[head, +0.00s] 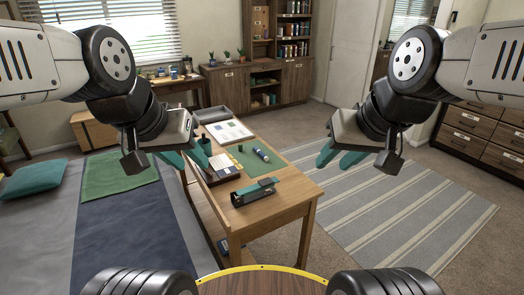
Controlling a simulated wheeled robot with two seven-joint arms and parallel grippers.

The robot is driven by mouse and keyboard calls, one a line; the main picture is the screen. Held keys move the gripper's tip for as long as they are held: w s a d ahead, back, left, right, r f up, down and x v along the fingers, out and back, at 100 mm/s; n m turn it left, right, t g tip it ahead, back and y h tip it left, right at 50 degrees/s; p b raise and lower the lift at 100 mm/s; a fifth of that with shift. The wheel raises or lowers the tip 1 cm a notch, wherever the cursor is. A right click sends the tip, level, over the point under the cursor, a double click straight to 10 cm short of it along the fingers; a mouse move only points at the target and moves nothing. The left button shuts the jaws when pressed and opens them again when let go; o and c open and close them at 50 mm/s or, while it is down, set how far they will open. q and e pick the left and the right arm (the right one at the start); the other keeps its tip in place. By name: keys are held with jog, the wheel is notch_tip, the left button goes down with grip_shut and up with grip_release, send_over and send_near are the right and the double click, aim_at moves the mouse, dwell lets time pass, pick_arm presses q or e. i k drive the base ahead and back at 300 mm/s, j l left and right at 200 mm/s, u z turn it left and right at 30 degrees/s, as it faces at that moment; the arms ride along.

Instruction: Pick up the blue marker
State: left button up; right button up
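A small blue cylinder with a pale band, which looks like the blue marker (262,155), lies on the green desk blotter (258,167) on the wooden desk. My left gripper (186,160) has teal fingers spread apart with nothing seen between them. It is above the desk's left edge, left of the marker. My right gripper (339,160) also has its teal fingers apart and looks empty. It is to the right of the desk, above the striped rug. Neither gripper touches the marker.
A box-like item (222,168), a small green object (240,148), papers (228,131) and a grey tray (211,114) are also on the desk. The desk's front right corner is clear. A bed (110,225) is left.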

aim_at(262, 155)
jog(key=k, duration=0.65)
jog(key=i+l+u, duration=0.15)
jog(key=u, duration=1.2)
jog(key=i+l, duration=0.1)
jog(key=l, duration=0.35)
jog(key=i+l, duration=0.15)
jog(key=l, duration=0.25)
jog(key=i+l, duration=0.1)
jog(key=l, duration=0.35)
jog(key=i+l, duration=0.1)
jog(key=l, duration=0.35)
jog(key=i+l, duration=0.15)
jog(key=l, duration=0.25)
jog(key=i+l, duration=0.1)
jog(key=l, duration=0.35)
jog(key=i+l, duration=0.1)
jog(key=l, duration=0.35)
